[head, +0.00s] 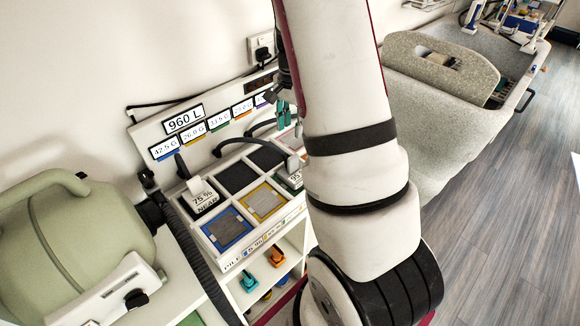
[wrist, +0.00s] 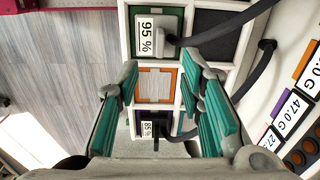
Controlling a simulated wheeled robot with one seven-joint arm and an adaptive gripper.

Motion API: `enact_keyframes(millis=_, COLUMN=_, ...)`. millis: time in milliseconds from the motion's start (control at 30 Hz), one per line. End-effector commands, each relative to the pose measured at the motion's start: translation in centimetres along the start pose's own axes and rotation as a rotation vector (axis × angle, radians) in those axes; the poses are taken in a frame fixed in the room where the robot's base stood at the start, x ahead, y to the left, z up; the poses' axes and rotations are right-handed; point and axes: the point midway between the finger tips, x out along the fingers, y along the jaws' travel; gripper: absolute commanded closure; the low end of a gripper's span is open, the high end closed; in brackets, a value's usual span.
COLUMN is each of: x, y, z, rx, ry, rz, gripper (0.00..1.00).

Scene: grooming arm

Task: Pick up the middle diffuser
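My gripper (wrist: 160,85) is open, with teal-padded fingers spread wide over a row of framed compartments in the wrist view. An orange-framed panel (wrist: 155,86) shows between the fingertips, with nothing visibly held. In the head view my gripper (head: 283,112) is mostly hidden behind my arm, above the back of the rack. No part is clearly marked as the middle diffuser. Small nozzle-like pieces, one teal (head: 248,282) and one orange (head: 277,257), stand on the lower shelf in the head view; I cannot tell whether these are the diffusers.
The rack holds blue-framed (head: 227,229) and yellow-framed (head: 263,201) panels. Black hoses and grey heads with a 95 % tag (wrist: 146,36) and an 85 % tag (wrist: 148,129) lie close to my fingers. A sage-green tank (head: 85,240) stands left; a grey tub (head: 430,130) stands right.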

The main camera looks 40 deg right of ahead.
Motion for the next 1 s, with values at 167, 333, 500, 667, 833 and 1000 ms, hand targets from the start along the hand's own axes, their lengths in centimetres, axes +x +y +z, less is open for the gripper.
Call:
enact_keyframes(millis=167, x=1.4, y=0.4, z=-0.9, rx=0.037, ry=0.005, rz=0.014, gripper=0.65)
enact_keyframes(millis=333, x=4.3, y=0.5, z=-0.9, rx=0.037, ry=0.003, rz=0.017, gripper=0.65)
enact_keyframes(millis=500, x=7.4, y=0.6, z=-0.9, rx=0.036, ry=0.004, rz=0.016, gripper=0.65)
enact_keyframes(millis=667, x=9.0, y=0.5, z=-1.0, rx=0.035, ry=0.005, rz=0.013, gripper=0.65)
enact_keyframes(millis=833, x=9.9, y=0.4, z=-1.0, rx=0.034, ry=0.004, rz=0.014, gripper=0.65)
enact_keyframes(millis=1000, x=11.8, y=0.3, z=-1.1, rx=0.033, ry=0.004, rz=0.015, gripper=0.65)
